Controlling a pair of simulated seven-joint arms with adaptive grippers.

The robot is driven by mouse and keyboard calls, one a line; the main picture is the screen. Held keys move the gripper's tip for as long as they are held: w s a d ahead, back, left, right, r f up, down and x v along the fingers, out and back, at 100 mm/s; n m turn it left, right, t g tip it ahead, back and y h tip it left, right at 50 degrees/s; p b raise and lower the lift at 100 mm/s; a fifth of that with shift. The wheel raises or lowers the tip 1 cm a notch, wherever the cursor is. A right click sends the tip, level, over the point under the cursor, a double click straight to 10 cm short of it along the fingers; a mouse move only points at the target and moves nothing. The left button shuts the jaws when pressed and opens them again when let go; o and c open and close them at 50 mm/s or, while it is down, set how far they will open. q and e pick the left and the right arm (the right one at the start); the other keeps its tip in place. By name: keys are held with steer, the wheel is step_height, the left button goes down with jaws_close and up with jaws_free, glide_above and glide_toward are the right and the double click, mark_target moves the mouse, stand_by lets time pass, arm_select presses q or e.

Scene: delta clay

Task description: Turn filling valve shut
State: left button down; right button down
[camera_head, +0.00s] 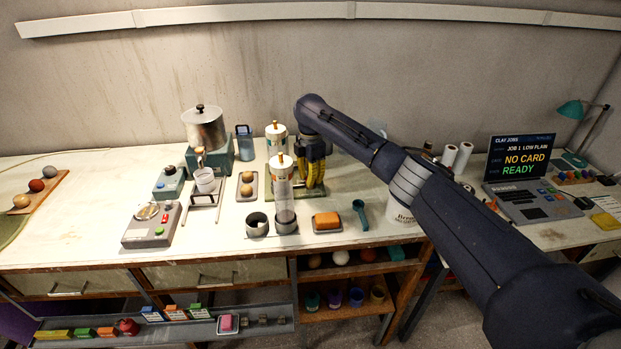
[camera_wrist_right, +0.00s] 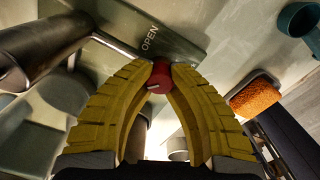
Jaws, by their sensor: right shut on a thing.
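The filling valve shows in the right wrist view as a red knob (camera_wrist_right: 159,78) with a pale mark on its face. It sits beside a grey-green panel lettered OPEN (camera_wrist_right: 150,40). The yellow fingers of my right gripper (camera_wrist_right: 160,70) close on the knob from both sides, tips touching it. In the head view my right gripper (camera_head: 311,178) points down beside the white cylinders with orange caps (camera_head: 281,168). The knob is hidden there behind the gripper and cylinders. My left gripper is in neither view.
A clear tube (camera_head: 285,203) stands in front. A steel pot (camera_head: 205,128) and a grey control box (camera_head: 152,224) are to the left. The screen (camera_head: 522,157) reads NO CARD, READY.

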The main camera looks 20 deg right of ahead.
stand_by(0.3)
steer(key=c, duration=1.1)
jaws_free()
step_height(320, 180, up, 12)
